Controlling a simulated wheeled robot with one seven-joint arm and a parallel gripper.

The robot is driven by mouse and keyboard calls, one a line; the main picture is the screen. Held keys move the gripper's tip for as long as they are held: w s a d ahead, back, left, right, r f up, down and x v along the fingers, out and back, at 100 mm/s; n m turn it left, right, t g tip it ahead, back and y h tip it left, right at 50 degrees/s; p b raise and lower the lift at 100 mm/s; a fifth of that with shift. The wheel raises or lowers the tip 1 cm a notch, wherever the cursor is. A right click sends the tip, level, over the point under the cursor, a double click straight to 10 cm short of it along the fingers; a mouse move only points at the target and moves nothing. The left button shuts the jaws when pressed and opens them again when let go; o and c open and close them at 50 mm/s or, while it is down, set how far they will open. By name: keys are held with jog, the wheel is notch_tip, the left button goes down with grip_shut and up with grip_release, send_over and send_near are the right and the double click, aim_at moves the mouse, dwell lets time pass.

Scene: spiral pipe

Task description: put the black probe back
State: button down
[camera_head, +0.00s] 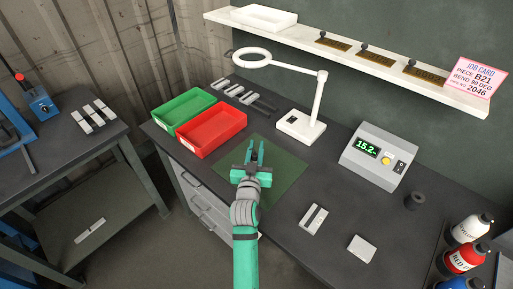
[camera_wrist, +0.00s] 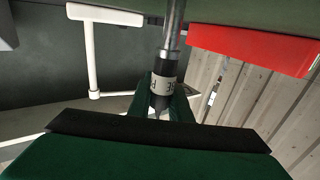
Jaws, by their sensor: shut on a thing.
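My gripper (camera_head: 255,152) is over the green mat (camera_head: 285,183) at the middle of the bench. In the wrist view its dark green fingers (camera_wrist: 160,112) are closed around the probe (camera_wrist: 163,88). The probe has a black body with a white lettered band and a grey metal shaft (camera_wrist: 174,25) reaching up in the picture. In the head view the probe is mostly hidden between the fingers. A grey meter box (camera_head: 378,157) reading about 15.2 stands on the right, with a short dark round piece (camera_head: 415,201) in front of it.
A red bin (camera_head: 212,132) and a green bin (camera_head: 181,112) stand left of the gripper. A white magnifier lamp (camera_head: 302,124) stands behind it. Grey blocks (camera_head: 313,219) lie at the front right, and several bottles (camera_head: 467,258) stand at the right edge. A shelf (camera_head: 375,66) runs above.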

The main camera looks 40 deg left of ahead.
jog(key=c, duration=1.6)
grip_release()
jog(key=shift+w, duration=0.1)
jog(key=shift+s, duration=0.2)
jog(key=v, duration=1.2)
jog(key=shift+w+r, duration=0.1)
jog(key=shift+r, duration=0.1)
